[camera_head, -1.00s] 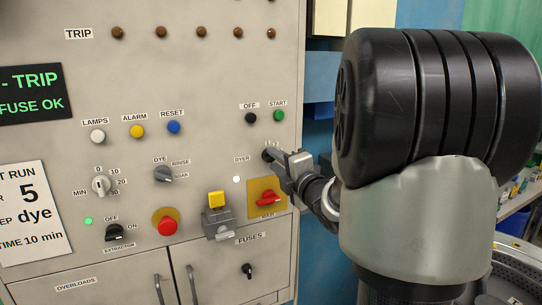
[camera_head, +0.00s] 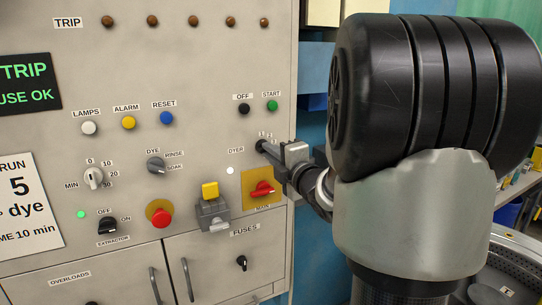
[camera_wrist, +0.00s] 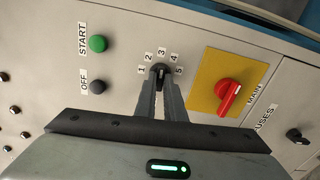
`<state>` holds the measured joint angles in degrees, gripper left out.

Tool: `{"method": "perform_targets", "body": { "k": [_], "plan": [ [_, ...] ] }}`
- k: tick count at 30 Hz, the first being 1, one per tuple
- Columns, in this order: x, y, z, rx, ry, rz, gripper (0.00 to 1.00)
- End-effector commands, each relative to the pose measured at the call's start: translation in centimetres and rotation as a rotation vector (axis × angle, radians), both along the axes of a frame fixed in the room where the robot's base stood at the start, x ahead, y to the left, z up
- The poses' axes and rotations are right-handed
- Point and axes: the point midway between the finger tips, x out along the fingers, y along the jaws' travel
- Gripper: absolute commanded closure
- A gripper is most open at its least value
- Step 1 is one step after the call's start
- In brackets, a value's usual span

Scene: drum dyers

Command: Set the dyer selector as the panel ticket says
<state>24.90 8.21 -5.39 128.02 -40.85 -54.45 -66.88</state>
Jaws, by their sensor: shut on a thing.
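The dyer selector (camera_wrist: 159,71) is a small black knob with positions 1 to 5 around it in the wrist view. My gripper (camera_wrist: 160,88) is shut on this knob, one finger on each side. The knob's pointer looks to be near the middle of the scale, but the fingers partly hide it. In the head view my gripper (camera_head: 270,149) is at the panel beside the DYER label, and it covers most of the knob. The panel ticket (camera_head: 25,205) at the left edge is cut off; it reads "RUN", "5", "dye" and "10 min".
A red main switch (camera_head: 262,189) on a yellow plate sits just below my gripper. The black OFF button (camera_head: 244,109) and green START button (camera_head: 272,105) are above it. A grey block with a yellow top (camera_head: 211,205) sticks out to the lower left. A dark display (camera_head: 27,84) reads TRIP.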

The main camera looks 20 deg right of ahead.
Motion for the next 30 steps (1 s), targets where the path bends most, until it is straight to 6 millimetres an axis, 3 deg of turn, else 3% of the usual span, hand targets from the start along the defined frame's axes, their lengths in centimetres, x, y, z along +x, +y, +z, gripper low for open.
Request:
{"method": "perform_targets", "body": {
  "k": [30],
  "plan": [
    [0.07, 0.07, 0.18, 0.919, 0.029, 0.003, 1.0]
  ]
}}
